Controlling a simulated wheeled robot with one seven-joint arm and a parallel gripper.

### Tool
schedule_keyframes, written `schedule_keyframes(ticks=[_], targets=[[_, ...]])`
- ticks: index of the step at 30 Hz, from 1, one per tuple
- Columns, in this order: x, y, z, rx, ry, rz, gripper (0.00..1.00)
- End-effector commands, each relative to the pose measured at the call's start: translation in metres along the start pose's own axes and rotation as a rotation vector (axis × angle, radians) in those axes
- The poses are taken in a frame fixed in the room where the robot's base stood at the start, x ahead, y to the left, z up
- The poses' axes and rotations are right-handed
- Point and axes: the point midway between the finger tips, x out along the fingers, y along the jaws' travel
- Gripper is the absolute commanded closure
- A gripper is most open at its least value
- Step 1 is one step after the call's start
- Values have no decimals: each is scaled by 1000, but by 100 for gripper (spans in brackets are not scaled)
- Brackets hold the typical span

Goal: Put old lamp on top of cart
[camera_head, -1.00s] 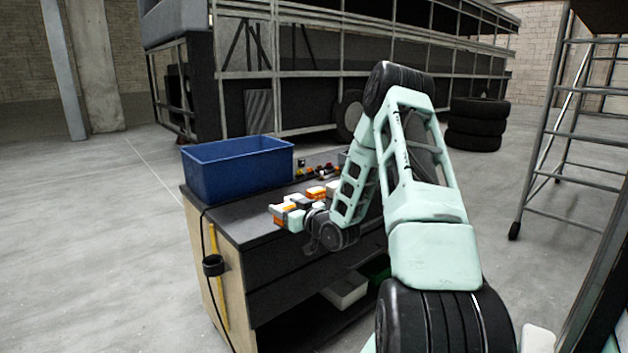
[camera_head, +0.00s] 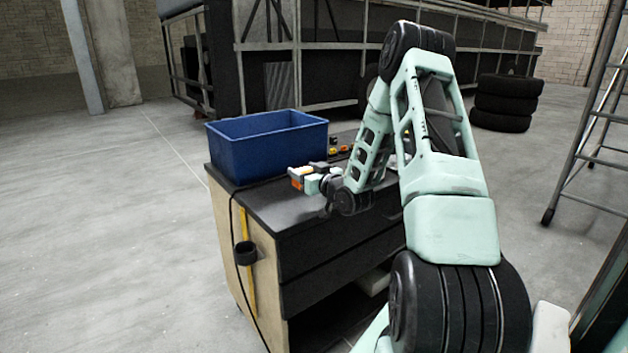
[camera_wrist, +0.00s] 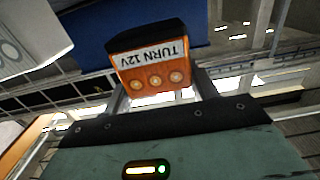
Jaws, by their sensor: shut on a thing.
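My gripper (camera_wrist: 160,88) is shut on a small orange-and-black lamp block (camera_wrist: 154,68) printed "TURN 12V", with round orange spots on its face. In the head view the lamp (camera_head: 296,178) shows as an orange patch at the gripper's end, over the cart's black top. The cart (camera_head: 262,206) has a dark top, a pale wooden side and an open lower part. I cannot tell whether the lamp touches the top. My arm hides the right part of the cart.
A blue bin (camera_head: 268,150) stands on the cart's left back, close behind the gripper. Small coloured items (camera_head: 338,150) lie further back on the top. A black holder (camera_head: 245,253) and a cable are on the cart's side. Stacked tyres (camera_head: 505,102) and a ladder (camera_head: 590,130) stand to the right.

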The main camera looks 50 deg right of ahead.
Motion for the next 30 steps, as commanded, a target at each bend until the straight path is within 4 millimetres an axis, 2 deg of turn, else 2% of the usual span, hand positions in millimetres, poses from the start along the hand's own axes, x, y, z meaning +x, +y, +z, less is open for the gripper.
schedule_keyframes(ticks=[12, 25, 26, 27, 28, 30], targets=[[0, 0, 49, 2, 0, 0, 67], [0, 0, 58, -1, 2, 0, 67], [0, 0, 57, -1, 2, 0, 37], [0, 0, 56, 0, 1, 0, 25], [0, 0, 56, 0, 1, 0, 20], [0, 0, 56, 0, 1, 0, 20]])
